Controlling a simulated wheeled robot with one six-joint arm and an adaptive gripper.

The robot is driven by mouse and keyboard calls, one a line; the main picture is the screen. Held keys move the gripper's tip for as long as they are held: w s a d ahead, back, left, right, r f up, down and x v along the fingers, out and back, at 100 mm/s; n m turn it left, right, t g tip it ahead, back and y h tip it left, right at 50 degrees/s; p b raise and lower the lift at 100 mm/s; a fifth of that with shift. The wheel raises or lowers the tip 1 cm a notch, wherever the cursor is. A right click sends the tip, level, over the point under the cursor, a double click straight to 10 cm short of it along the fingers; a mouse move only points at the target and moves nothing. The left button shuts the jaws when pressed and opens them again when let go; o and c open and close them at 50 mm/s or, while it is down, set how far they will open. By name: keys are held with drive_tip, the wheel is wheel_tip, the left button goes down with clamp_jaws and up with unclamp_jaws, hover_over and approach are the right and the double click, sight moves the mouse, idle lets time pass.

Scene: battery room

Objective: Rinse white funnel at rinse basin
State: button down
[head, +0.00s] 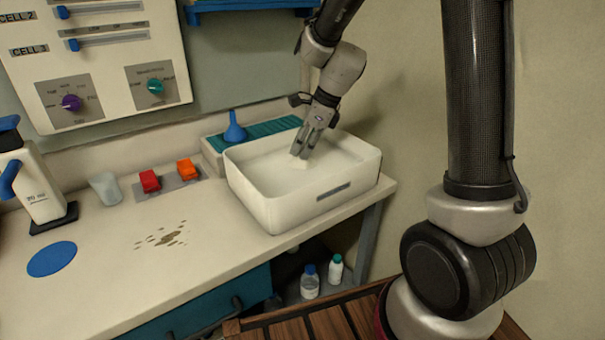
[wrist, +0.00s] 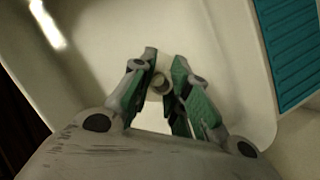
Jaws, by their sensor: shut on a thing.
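The rinse basin (head: 290,212) is a white rectangular tub on the bench, with a grey label plate on its front wall. My gripper (head: 301,150) points down inside it, below the rim level. It is shut on the white funnel, of which only a small pale part (head: 299,163) shows under the fingertips, hard to tell from the white basin. In the wrist view, a small pale round end (wrist: 160,83) sits between my green-padded fingertips (wrist: 163,72). The basin floor and wall (wrist: 90,60) surround them. I cannot tell whether the funnel touches the floor.
A blue funnel (head: 235,129) stands on a teal-topped rack (head: 262,137) behind the basin.

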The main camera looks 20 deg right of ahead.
drive_tip(key=shift+r, duration=5.05)
wheel_tip(320, 180, up, 4)
drive_tip(key=shift+f, duration=0.1)
